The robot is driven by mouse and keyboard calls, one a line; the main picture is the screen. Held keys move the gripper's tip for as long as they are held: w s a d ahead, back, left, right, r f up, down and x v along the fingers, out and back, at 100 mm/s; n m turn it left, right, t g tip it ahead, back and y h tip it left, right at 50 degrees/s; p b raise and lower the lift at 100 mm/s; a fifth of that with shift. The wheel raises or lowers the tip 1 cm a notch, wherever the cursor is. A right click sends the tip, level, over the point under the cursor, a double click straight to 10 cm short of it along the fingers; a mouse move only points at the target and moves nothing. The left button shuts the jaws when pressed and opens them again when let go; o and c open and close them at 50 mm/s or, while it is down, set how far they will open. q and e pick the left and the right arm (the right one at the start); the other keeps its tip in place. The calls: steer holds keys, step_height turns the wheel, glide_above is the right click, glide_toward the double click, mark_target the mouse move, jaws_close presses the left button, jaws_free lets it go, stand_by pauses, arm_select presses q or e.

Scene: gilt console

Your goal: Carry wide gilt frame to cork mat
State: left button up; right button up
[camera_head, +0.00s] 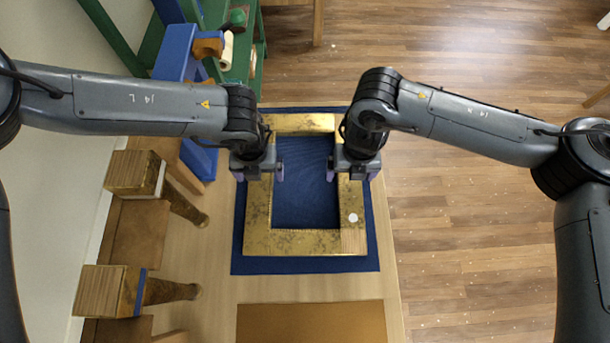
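The wide gilt frame (300,243) is a worn gold rectangle lying on a dark blue cloth (305,265), with the cloth showing through its opening. A white round spot and a bare wood-coloured patch show at its near right corner. My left gripper (258,176) is above its left bar, fingers spread to either side of the bar. My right gripper (353,175) is over its right bar in the same way. Both look open, with slight gaps beside the bar; I see no clear contact. The brown cork mat (310,322) lies flat and bare at the near edge of the view.
Two carved gilt leg pieces (170,292) (184,208) lie on the left of the pale table (215,260). A blue stand (178,50) and a green rack (243,65) stand at the back left. Wooden floor lies right of the table.

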arm_select(q)
steer(key=shift+f, duration=0.25)
arm_select(e)
steer(key=shift+f, duration=0.3)
arm_select(q)
steer(key=c, duration=1.6)
arm_select(e)
steer(key=c, duration=1.6)
arm_select(q)
steer(key=shift+c, duration=0.2)
arm_select(e)
steer(key=shift+c, duration=0.2)
